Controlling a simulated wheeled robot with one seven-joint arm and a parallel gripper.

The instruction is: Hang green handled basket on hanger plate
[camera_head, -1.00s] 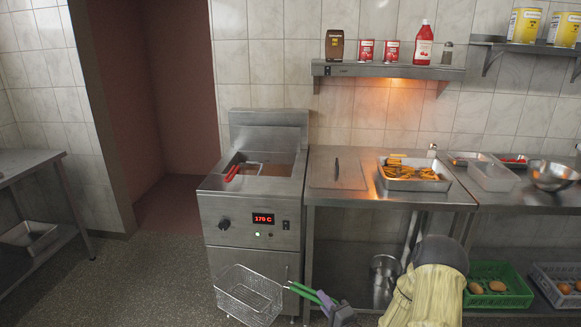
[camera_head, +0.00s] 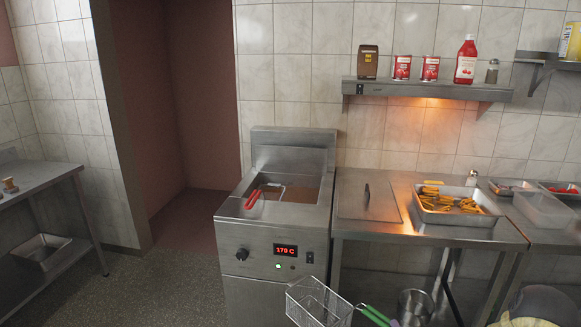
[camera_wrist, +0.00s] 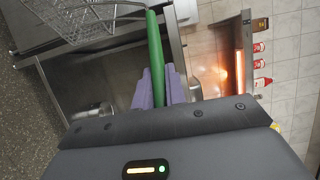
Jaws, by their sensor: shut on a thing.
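The green handled basket (camera_head: 318,303) is a wire mesh fry basket at the bottom of the head view, in front of the fryer's lower right side. Its green handle (camera_head: 374,313) points right towards my gripper (camera_head: 394,323), mostly cut off by the frame edge. In the wrist view, my gripper's purple fingers (camera_wrist: 160,88) are shut on the green handle (camera_wrist: 154,42), with the mesh (camera_wrist: 85,20) at top left. The upright steel plate (camera_head: 292,139) at the fryer's back, probably the hanger plate, is bare. The basket is apart from it.
The fryer (camera_head: 268,235) shows 170 C and holds a red handled basket (camera_head: 254,198). A steel counter (camera_head: 350,226) on its right bears a tray of fries (camera_head: 452,217). A wall shelf (camera_head: 430,91) holds bottles and cans. A side table (camera_head: 40,186) stands left.

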